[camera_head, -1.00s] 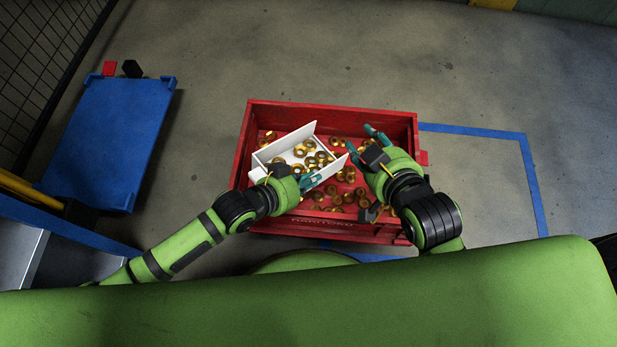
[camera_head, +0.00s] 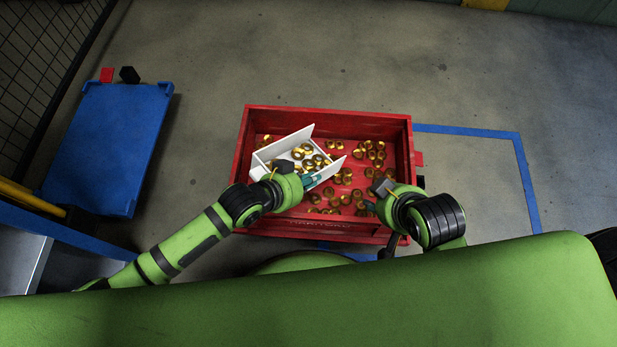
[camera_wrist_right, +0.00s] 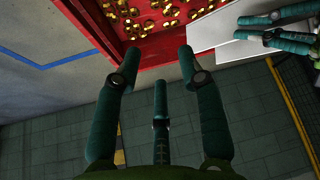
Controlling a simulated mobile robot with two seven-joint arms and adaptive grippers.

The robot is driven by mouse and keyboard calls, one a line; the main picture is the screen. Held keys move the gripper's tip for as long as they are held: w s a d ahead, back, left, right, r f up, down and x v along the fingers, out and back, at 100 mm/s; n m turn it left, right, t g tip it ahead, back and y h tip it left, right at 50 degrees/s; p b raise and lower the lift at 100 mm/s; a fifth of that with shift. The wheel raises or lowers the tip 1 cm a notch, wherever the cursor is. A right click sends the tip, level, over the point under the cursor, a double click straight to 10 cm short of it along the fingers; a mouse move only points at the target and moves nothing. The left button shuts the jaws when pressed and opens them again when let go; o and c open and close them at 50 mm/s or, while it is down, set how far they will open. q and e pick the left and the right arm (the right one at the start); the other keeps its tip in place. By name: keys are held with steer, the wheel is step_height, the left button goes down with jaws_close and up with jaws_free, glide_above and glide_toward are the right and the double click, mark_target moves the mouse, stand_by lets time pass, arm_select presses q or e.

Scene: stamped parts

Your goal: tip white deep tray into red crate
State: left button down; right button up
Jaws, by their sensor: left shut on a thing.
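The white deep tray (camera_head: 268,157) is over the left part of the red crate (camera_head: 330,111), tilted, and still holds several brass ring parts (camera_head: 303,153). My left gripper (camera_head: 312,181) is shut on the tray's near side wall. The tray also shows in the right wrist view (camera_wrist_right: 215,35), with the left gripper's teal fingers (camera_wrist_right: 270,30) at it. Many brass parts (camera_head: 340,199) lie loose in the crate. My right gripper (camera_head: 371,206) is at the crate's near right; its spread, empty fingers show in the right wrist view (camera_wrist_right: 160,75).
A blue platform (camera_head: 110,140) stands on the floor at the left beside a mesh fence (camera_head: 50,60). Blue tape (camera_head: 524,170) marks the floor right of the crate. The floor behind the crate is clear.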

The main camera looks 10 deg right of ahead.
arm_select(q)
steer(key=d+r+y+p, duration=0.1)
steer(key=p, duration=0.1)
steer(key=w+d+r+g+p, duration=0.1)
steer(key=p, duration=0.1)
steer(key=shift+w+r+y, duration=0.15)
steer(key=shift+r+y, duration=0.05)
steer(key=shift+y, duration=0.2)
steer(key=d+g+y+p, duration=0.1)
steer(key=w+d+r+y+p, duration=0.1)
steer(key=w+d+g+y+p, duration=0.1)
steer(key=p, duration=0.1)
steer(key=shift+w+d+r+g+y, duration=0.15)
steer(key=shift+d+r+g+y, duration=0.15)
steer(key=shift+d, duration=0.05)
arm_select(e)
steer(key=s+f+g, duration=0.1)
steer(key=s+f, duration=0.2)
steer(key=f, duration=0.6)
steer(key=s+d+f+g, duration=0.1)
steer(key=s+f+g, duration=0.1)
steer(key=f, duration=0.7)
steer(key=shift+s+d+f, duration=0.15)
steer(key=shift+s+d, duration=0.05)
steer(key=shift+s, duration=0.2)
